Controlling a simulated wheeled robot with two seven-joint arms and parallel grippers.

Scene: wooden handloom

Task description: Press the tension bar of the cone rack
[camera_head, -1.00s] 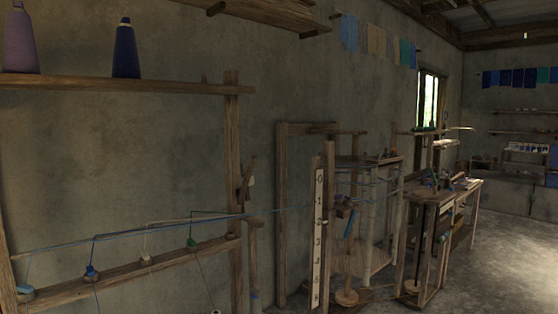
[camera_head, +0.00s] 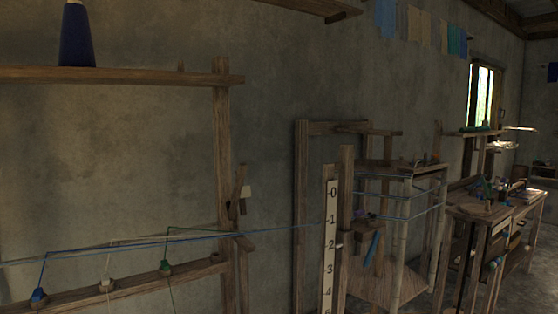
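The cone rack is a wooden frame at the left, with an upright post (camera_head: 222,150) and a top shelf (camera_head: 140,75). A dark blue cone (camera_head: 77,38) stands on the shelf. A lower wooden rail (camera_head: 135,288) carries small thread guides: blue (camera_head: 39,297), beige (camera_head: 106,285) and green (camera_head: 165,268). Threads run from them to the right. I cannot tell for certain which part is the tension bar. Neither of my grippers is in view.
A post with a numbered scale (camera_head: 329,250) stands right of the rack. Behind it is a wooden frame with blue threads (camera_head: 400,215). A workbench (camera_head: 480,208) holds small items at the right. Floor (camera_head: 525,285) shows at the lower right.

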